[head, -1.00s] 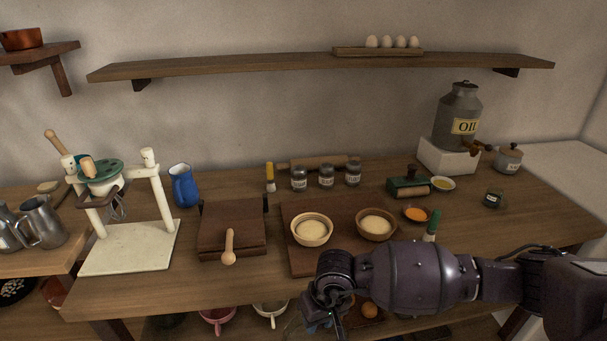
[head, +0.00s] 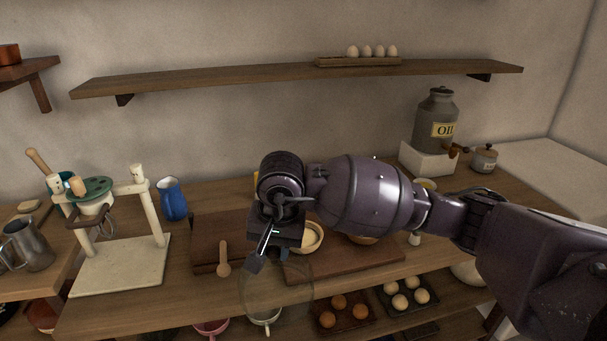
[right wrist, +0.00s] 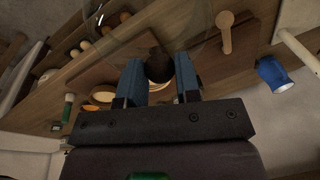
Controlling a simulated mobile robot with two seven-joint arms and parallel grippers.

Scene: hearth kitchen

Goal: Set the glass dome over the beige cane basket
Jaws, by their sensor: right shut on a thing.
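The glass dome (head: 277,297) is clear and faint in the head view, hanging below my right gripper (head: 262,252) in front of the table's front edge. In the right wrist view my right gripper (right wrist: 159,78) has its blue fingers shut on the dome's dark knob (right wrist: 158,66). The pale beige basket (head: 315,238) with dough sits on the dark board behind and to the right of the dome, partly hidden by my right gripper. My left gripper is not in view.
A brown board with a wooden spoon (head: 224,258) lies left of the baskets. A white stand (head: 120,265) and a blue jug (head: 172,199) stand farther left. The lower shelf holds trays of eggs (head: 408,292) and cups. The oil can (head: 436,120) stands back right.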

